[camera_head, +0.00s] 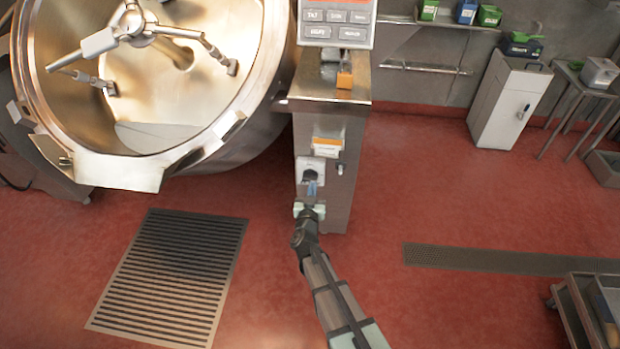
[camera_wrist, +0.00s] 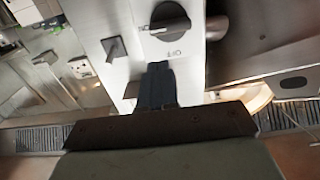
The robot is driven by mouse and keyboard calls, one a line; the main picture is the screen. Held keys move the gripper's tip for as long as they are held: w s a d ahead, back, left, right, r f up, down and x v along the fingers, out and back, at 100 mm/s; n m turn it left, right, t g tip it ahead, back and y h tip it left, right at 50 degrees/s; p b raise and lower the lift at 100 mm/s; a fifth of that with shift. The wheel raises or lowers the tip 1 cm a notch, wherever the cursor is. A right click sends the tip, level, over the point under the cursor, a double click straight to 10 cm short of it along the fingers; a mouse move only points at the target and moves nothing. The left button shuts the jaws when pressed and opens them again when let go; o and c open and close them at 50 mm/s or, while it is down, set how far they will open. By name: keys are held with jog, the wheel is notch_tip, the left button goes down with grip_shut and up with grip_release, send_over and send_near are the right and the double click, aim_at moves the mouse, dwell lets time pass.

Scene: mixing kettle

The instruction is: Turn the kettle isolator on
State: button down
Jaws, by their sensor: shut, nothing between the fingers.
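The kettle isolator (camera_head: 306,168) is a pale plate with a dark rotary knob on the front of the steel control pedestal. In the wrist view the round black knob (camera_wrist: 170,17) shows at the top, with the lettering OFF, upside down, beside it. My gripper (camera_head: 311,189) is just below the knob in the head view. In the wrist view my gripper's dark fingers (camera_wrist: 157,72) are together and empty, with their tips short of the knob. A gap seems to separate them from it; whether they touch the plate I cannot tell.
A small lever (camera_wrist: 115,48) sits beside the knob. An orange-and-white label (camera_head: 327,147) is above the isolator. The large tilted kettle (camera_head: 270,75) stands left of the pedestal (camera_head: 340,200). A floor grate (camera_head: 170,275) lies at left.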

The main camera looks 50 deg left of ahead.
jog(key=v, duration=0.4)
jog(key=shift+s+d, duration=0.3)
dwell(0.6)
